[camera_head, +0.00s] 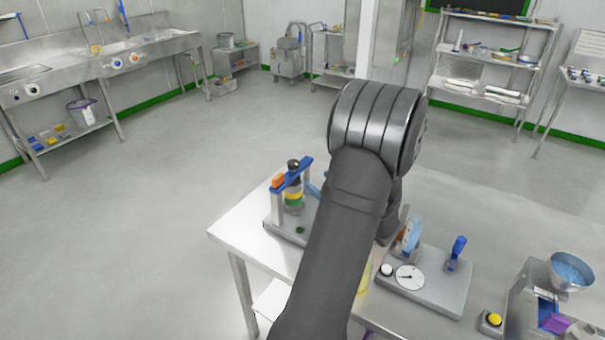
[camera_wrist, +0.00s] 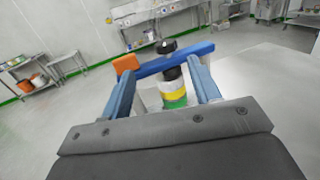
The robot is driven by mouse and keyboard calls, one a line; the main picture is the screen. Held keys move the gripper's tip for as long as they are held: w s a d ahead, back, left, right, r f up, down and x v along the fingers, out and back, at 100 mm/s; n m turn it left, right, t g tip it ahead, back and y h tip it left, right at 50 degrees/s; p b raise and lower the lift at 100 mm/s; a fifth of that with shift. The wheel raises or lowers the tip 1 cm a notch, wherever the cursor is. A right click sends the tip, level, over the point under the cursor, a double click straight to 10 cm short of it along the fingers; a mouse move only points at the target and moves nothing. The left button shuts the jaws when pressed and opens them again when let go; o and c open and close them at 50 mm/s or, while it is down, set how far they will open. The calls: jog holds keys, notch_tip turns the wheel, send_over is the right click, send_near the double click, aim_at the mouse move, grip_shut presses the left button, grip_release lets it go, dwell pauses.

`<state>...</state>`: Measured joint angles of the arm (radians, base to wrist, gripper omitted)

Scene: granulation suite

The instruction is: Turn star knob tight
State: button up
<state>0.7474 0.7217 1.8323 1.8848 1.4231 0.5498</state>
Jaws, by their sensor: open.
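The black star knob (camera_head: 293,164) sits on top of a blue crossbar (camera_head: 301,172) in a small clamp frame at the table's left end. In the wrist view the knob (camera_wrist: 166,47) stands upright above the bar, beyond my fingertips and roughly centred between them. A cylinder with white, yellow and green bands (camera_head: 293,198) stands under the bar. An orange block (camera_wrist: 126,63) is at the bar's left end. My gripper (camera_wrist: 162,70) is open, with its two blue fingers apart and nothing seen held. My arm mostly hides the gripper in the head view.
A grey fixture with a dial (camera_head: 410,277) and a blue-handled lever (camera_head: 456,252) stands right of my arm. A machine with a metal bowl (camera_head: 570,271) and a yellow button (camera_head: 494,319) are further right. The table's back right (camera_head: 480,210) is clear.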

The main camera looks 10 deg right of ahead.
aim_at(294, 162)
jog(key=w+n+g+y, duration=0.1)
jog(key=w, duration=0.1)
jog(key=w+n+g+y, duration=0.1)
jog(key=w+g+y, duration=0.1)
jog(key=w+n+g+y, duration=0.1)
jog(key=w+n+y, duration=0.1)
jog(key=shift+w+d+f, duration=0.25)
jog(key=shift+w+f, duration=0.05)
jog(key=shift+f, duration=0.1)
jog(key=shift+n+g, duration=0.4)
jog(key=shift+g, duration=0.3)
jog(key=x, duration=0.8)
jog(key=shift+w+d, duration=0.15)
jog(key=shift+d, duration=0.05)
jog(key=c, duration=1)
jog(key=shift+o, duration=0.2)
